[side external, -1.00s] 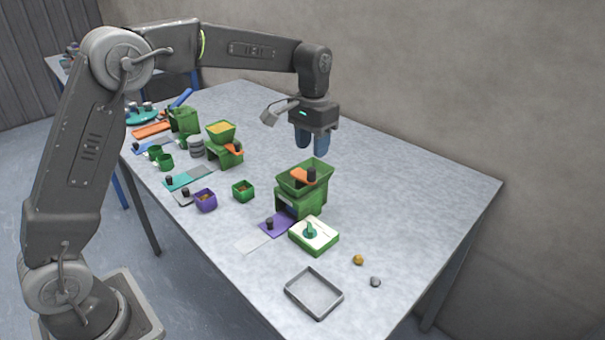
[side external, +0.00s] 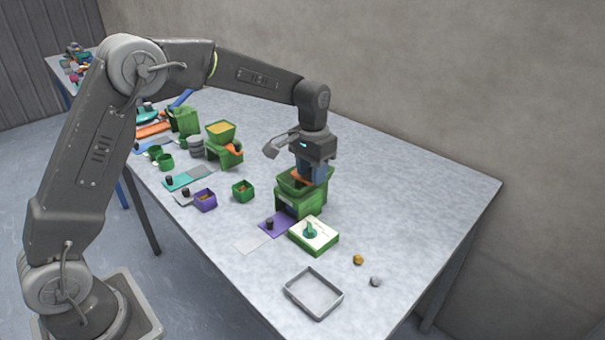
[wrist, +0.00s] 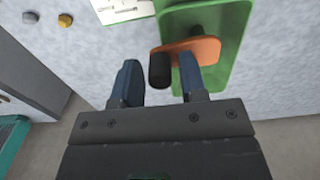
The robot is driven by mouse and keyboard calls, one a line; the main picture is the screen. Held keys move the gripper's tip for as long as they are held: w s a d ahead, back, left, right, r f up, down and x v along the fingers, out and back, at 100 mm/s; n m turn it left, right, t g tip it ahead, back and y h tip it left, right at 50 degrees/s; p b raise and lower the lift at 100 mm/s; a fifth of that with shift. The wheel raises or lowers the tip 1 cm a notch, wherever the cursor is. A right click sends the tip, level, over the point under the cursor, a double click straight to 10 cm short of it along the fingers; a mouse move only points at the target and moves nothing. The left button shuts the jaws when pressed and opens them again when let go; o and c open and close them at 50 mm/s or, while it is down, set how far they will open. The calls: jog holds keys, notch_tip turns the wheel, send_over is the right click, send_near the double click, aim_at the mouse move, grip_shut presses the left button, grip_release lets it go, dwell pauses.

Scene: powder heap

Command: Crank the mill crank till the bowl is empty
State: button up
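The green mill (side external: 300,203) stands mid-table, with a square hopper bowl (side external: 286,181) on top. Its orange crank (wrist: 203,47) lies across the bowl and ends in an upright black knob (wrist: 159,72). My gripper (side external: 312,178) is low over the mill, pointing down. In the wrist view the blue fingers (wrist: 160,64) are apart with the knob between them; the right finger is nearer to it, and I see a gap on the left. The visible bowl inside is bare green; the rest is hidden by crank and fingers.
Another green mill with yellow powder (side external: 221,128) stands to the left. A purple cup (side external: 205,200), a green cup (side external: 243,190), a white-topped green box (side external: 314,236) and a grey tray (side external: 289,291) are nearby. The table's right side is mostly clear.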

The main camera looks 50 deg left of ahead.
grip_shut()
jog(key=shift+s+a, duration=0.2)
jog(key=shift+s, duration=0.7)
jog(key=shift+s+a, duration=0.6)
jog(key=shift+s, duration=0.2)
jog(key=shift+s+a, duration=0.4)
jog(key=shift+a, duration=0.45)
jog(key=shift+s+a, duration=0.1)
jog(key=shift+a, duration=0.75)
